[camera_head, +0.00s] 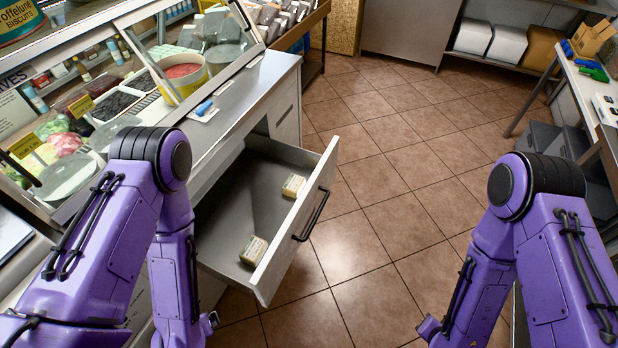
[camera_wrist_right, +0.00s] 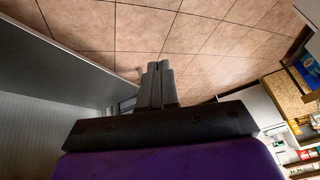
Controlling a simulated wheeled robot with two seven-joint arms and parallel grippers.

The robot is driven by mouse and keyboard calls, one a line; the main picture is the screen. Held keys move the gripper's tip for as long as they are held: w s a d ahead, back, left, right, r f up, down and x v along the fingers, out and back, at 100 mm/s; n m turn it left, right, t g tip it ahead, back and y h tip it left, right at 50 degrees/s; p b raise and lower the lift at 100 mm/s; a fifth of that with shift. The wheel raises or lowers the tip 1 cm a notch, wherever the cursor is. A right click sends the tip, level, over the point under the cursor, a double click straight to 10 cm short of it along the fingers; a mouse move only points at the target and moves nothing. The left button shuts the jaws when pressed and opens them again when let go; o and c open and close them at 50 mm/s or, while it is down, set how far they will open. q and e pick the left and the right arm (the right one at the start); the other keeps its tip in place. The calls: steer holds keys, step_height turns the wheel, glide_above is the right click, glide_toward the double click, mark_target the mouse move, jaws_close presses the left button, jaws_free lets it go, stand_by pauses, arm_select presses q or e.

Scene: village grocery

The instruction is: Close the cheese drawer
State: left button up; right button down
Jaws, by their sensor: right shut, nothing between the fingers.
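The cheese drawer (camera_head: 222,228) is pulled out from the white counter in the head view. Its white front panel (camera_head: 297,228) carries a dark bar handle (camera_head: 311,214) on the outer face. Two small pale wrapped blocks, one at the back (camera_head: 293,186) and one at the front (camera_head: 254,250), lie inside. My right gripper (camera_wrist_right: 158,68) shows in the right wrist view with its fingers together and nothing between them. In the head view both purple arms reach down, the left one beside the drawer; neither gripper's fingers show there.
The counter top (camera_head: 243,98) holds a glass display case of food above the drawer. Brown tiled floor (camera_head: 385,180) is clear in front of the drawer. A table (camera_head: 583,92) with bins beneath stands at the right. A grey panel (camera_wrist_right: 65,60) fills the wrist view's left.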

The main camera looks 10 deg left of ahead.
steer(key=w+a+f+m+t+y+b, duration=0.1)
steer(key=w+a+f+t+b, duration=0.15)
steer(key=w, duration=0.35)
steer(key=w+a+f+t+y+b, duration=0.1)
steer(key=w+f+y+b, duration=0.1)
steer(key=w+f, duration=0.3)
steer(key=n+g+y+b, duration=0.3)
steer(key=n+y+b, duration=0.2)
steer(key=y+b, duration=1.25)
glide_toward(319, 180)
steer(key=shift+h, duration=0.65)
steer(key=x, duration=0.2)
steer(key=b+x, duration=0.1)
steer(key=x, duration=0.1)
steer(key=b+x, duration=0.1)
steer(key=x, duration=0.1)
steer(key=shift+a+r, duration=0.15)
steer(key=shift+r, duration=0.25)
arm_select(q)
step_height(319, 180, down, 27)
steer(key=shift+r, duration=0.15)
arm_select(e)
steer(key=shift+a, duration=0.25)
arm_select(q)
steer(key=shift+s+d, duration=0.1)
